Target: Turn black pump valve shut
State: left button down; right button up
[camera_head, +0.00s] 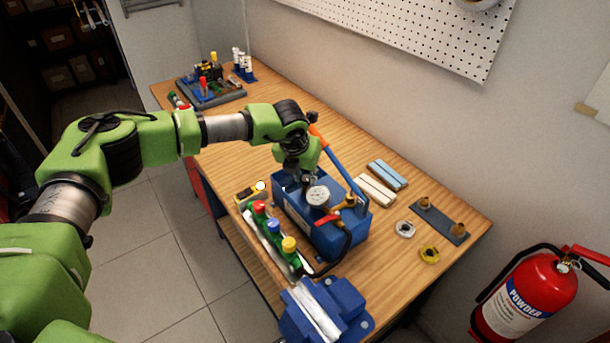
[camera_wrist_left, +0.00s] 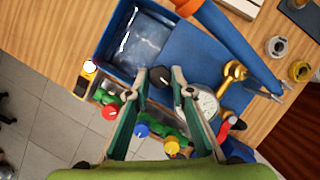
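The blue pump (camera_head: 338,236) stands on the wooden bench, with a round white gauge (camera_head: 318,196), brass fittings and an orange-tipped blue lever. In the left wrist view the black pump valve (camera_wrist_left: 160,76) is a small dark knob on the edge of the pump's open tank (camera_wrist_left: 143,45). The valve is hidden by the gripper in the head view. My right gripper is not in view.
A row of red, blue and yellow valves (camera_head: 273,225) stands close beside the pump. A blue vise (camera_head: 325,312) is at the bench's front edge. Blue and cream bars (camera_head: 388,175) and a dark plate (camera_head: 440,222) lie to the right. A fire extinguisher (camera_head: 530,295) stands beyond the bench.

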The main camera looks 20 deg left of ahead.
pick_arm(q)
jog(key=shift+a+f+m+b, duration=0.15)
jog(key=shift+m+b, duration=0.25)
jog(key=shift+b, duration=0.35)
jog(key=m+h+b, duration=0.2)
jog(key=m+b, duration=0.2)
jog(key=b, duration=0.2)
jog(key=shift+w+a+m, duration=0.1)
jog(key=shift+w+m, duration=0.05)
jog(key=shift+m, duration=0.15)
jog(key=shift+m+g+h+b, duration=0.4)
jog(key=shift+m+b, duration=0.3)
jog(key=shift+m, duration=0.3)
jog(key=shift+w+m+g+b, duration=0.1)
jog(key=shift+m+g+b, duration=0.2)
jog(key=shift+m+b, duration=0.4)
jog(key=m, duration=0.1)
jog(key=m+h, duration=0.1)
jog(key=m, duration=0.1)
jog(key=shift+w+a+r+g+b, duration=0.1)
jog(key=shift+r+g+b, duration=0.1)
jog(key=shift+g+b, duration=0.2)
jog(key=shift+w+r+m+g+h, duration=0.15)
jog(key=shift+m+g, duration=0.25)
jog(key=shift+m, duration=0.6)
jog(key=shift+s+f+m+g+h, duration=0.15)
jog(key=shift+m+g, duration=0.25)
jog(key=shift+m, duration=0.6)
jog(key=shift+w+r, duration=0.1)
